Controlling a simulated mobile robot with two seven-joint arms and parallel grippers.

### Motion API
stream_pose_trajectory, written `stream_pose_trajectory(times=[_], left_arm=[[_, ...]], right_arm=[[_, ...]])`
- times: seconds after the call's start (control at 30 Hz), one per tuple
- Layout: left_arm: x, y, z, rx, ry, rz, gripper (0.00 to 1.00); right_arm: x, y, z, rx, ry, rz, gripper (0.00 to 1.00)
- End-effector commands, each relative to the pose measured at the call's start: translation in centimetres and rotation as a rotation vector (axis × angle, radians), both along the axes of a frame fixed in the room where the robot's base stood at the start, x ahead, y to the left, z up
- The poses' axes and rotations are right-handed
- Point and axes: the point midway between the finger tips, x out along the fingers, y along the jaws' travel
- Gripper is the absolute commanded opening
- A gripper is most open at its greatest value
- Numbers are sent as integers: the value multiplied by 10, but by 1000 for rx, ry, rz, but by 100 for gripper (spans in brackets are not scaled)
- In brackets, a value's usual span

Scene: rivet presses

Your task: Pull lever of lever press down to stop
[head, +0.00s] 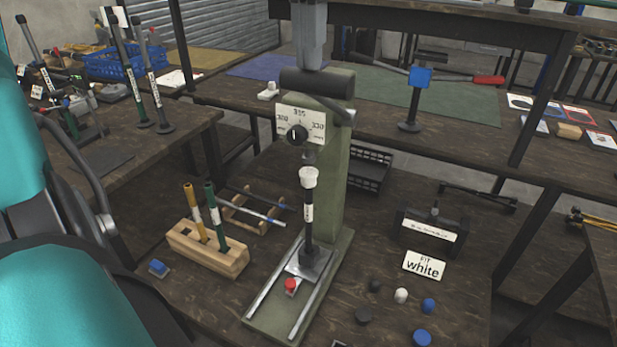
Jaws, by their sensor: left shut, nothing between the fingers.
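The lever press has a green column (333,185) and stands in the middle of the head view. Its lever ends in a thick dark crossbar handle (335,86) near the column's top. My left gripper (309,64) comes down from the top edge, grey and shut, with nothing in it. Its tips meet the handle from above in the picture; I cannot tell if they press on it. A dial plate (317,118) with a black knob (297,134) sits below. Under it, a dark handle with a white cap (309,177) stands upright on the press base. My right gripper is not in view.
A wooden block (207,250) holding yellow and green handles stands left of the press. Several caps, a "fit white" card (424,265) and a dark holder (432,230) lie right. A shelf (455,148) crosses behind. My teal arm fills the left edge.

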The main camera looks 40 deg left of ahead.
Motion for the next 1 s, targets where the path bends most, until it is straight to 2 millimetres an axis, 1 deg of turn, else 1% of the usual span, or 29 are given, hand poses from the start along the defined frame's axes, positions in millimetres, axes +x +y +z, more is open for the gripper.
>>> stream_pose_trajectory(times=[0.03,0.37,0.87,1.0], left_arm=[[-1,0,-7,0,-1,1,0],[-10,-3,-24,0,-1,2,0],[-12,-3,-24,0,0,2,0],[-13,-4,-27,0,0,1,0]], right_arm=[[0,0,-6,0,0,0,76],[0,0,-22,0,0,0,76],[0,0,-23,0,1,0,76],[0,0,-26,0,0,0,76]])
